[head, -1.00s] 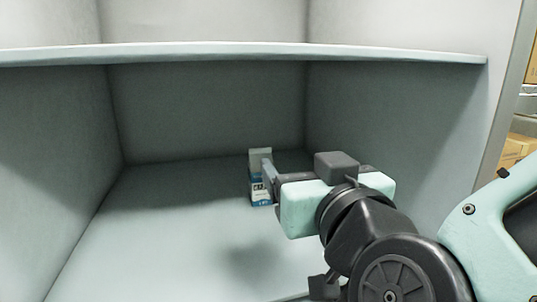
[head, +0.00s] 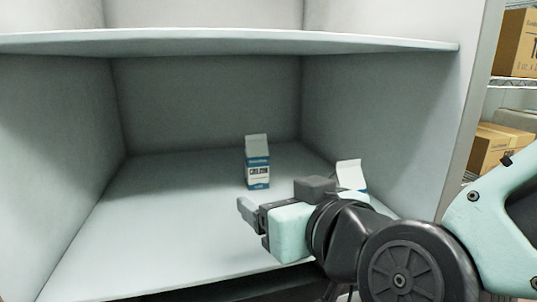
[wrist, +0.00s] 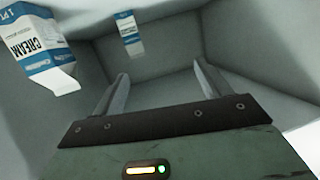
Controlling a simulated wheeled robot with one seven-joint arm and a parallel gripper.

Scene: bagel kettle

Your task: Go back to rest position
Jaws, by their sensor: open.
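My gripper (head: 246,212) is open and empty, low over the front part of the cabinet's lower shelf, with its fingers pointing left. In the wrist view nothing shows between its two fingers (wrist: 161,80). A blue and white cream carton (head: 257,166) stands upright on the shelf floor, behind and apart from the fingertips. A second carton (head: 350,175) stands to its right, mostly hidden behind my gripper and wrist. The wrist view shows a large near carton (wrist: 38,48) lettered CREAM at the left and a smaller farther carton (wrist: 129,36).
The cabinet's upper shelf board (head: 230,42) runs above my arm. Side walls bound the compartment, and its floor (head: 150,225) is clear at the left. Cardboard boxes (head: 497,150) sit on a rack outside, to the right.

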